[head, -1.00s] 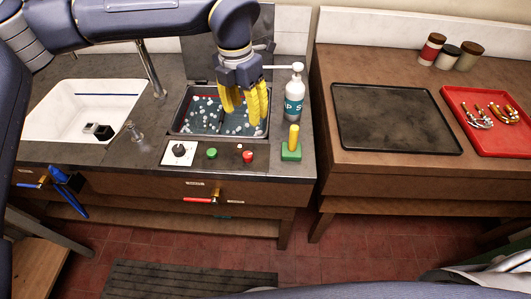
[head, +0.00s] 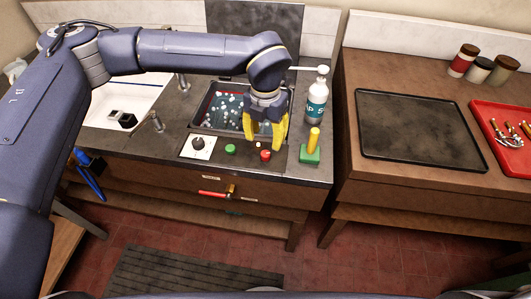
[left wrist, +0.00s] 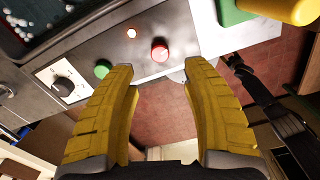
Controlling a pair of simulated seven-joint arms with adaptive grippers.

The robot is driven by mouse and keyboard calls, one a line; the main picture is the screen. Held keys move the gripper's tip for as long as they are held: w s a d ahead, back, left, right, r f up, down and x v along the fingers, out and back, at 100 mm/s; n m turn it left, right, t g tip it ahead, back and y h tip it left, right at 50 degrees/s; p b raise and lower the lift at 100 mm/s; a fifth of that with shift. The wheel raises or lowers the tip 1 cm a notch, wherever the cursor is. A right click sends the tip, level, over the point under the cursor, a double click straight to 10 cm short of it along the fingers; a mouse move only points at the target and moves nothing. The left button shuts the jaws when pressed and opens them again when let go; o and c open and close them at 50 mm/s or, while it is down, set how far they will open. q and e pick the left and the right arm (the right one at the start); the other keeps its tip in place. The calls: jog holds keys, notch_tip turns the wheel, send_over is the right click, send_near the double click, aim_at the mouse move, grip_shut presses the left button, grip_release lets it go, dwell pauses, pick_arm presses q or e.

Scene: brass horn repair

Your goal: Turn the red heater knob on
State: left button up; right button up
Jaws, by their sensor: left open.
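The red heater knob (head: 265,155) is on the counter's front strip, right of a green knob (head: 230,149). In the left wrist view the red knob (left wrist: 160,52) lies beyond the fingertips, roughly between them in the picture. My left gripper (head: 265,142) is open and empty, with its yellow fingers just above and behind the red knob in the head view. The left gripper (left wrist: 160,75) also shows apart from the knob in the wrist view. My right gripper is not in view.
A black dial on a white plate (head: 197,147) is left of the green knob. The tank (head: 197,112) of bubbly liquid is behind. A green block with a yellow handle (head: 310,152) and a pump bottle (head: 316,98) stand to the right.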

aim_at(266, 153)
pick_arm(q)
jog(key=shift+f, duration=3.95)
jog(key=shift+c, duration=0.3)
grip_shut()
